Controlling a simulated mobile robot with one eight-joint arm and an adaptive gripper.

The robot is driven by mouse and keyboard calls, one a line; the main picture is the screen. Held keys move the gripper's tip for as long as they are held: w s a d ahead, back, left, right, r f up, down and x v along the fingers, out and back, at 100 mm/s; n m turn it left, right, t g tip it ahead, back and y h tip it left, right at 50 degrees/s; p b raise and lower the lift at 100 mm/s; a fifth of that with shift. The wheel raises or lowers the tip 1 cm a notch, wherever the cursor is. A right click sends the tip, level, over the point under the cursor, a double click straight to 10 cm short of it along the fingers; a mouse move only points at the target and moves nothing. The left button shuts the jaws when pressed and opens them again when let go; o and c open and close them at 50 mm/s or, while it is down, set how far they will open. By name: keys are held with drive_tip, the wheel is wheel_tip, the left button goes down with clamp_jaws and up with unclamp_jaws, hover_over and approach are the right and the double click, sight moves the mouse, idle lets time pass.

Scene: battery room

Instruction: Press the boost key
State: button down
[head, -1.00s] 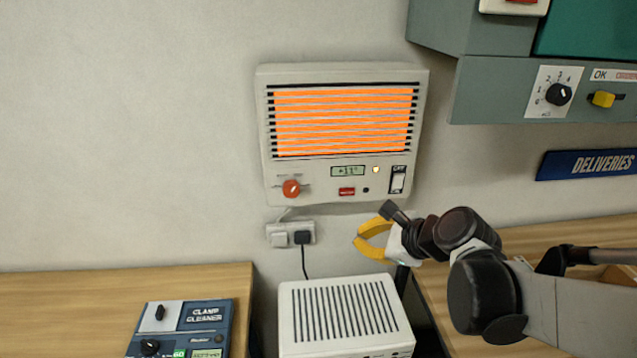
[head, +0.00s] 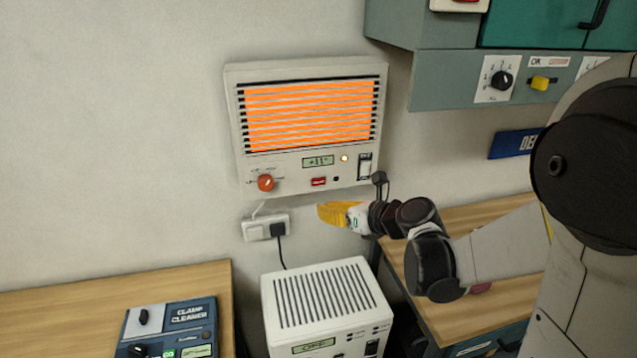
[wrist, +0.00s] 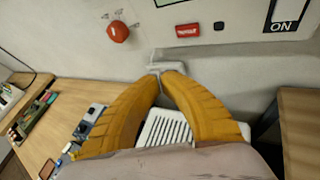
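A white wall heater (head: 236,120) with a glowing orange grille hangs on the wall. The small red key (head: 319,182) with pale lettering, which I take for the boost key, sits on its lower panel; its lettering is too small to read. This key also shows at the top of the wrist view (wrist: 187,30). My gripper (head: 321,211) has yellow fingers and is just below the heater's lower edge, under the red key and apart from it. In the wrist view its fingertips (wrist: 165,72) meet with nothing between them.
An orange-red knob (head: 265,183), a display (head: 318,161), a lit amber lamp (head: 344,158) and a rocker switch (head: 364,167) share the panel. A socket (head: 256,232) and a white vented box (head: 327,293) are below. Wooden benches (head: 60,305) stand either side.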

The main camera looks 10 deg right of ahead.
drive_tip(key=shift+w, duration=3.95)
drive_tip(key=shift+w, duration=0.15)
drive_tip(key=shift+w, duration=0.25)
drive_tip(key=shift+w+b, duration=0.3)
drive_tip(key=shift+w, duration=0.05)
drive_tip(key=shift+s, duration=0.8)
approach(309, 188)
drive_tip(key=a+f, duration=0.1)
drive_tip(key=s+a+f, duration=0.1)
drive_tip(key=a, duration=0.1)
drive_tip(key=shift+f, duration=0.35)
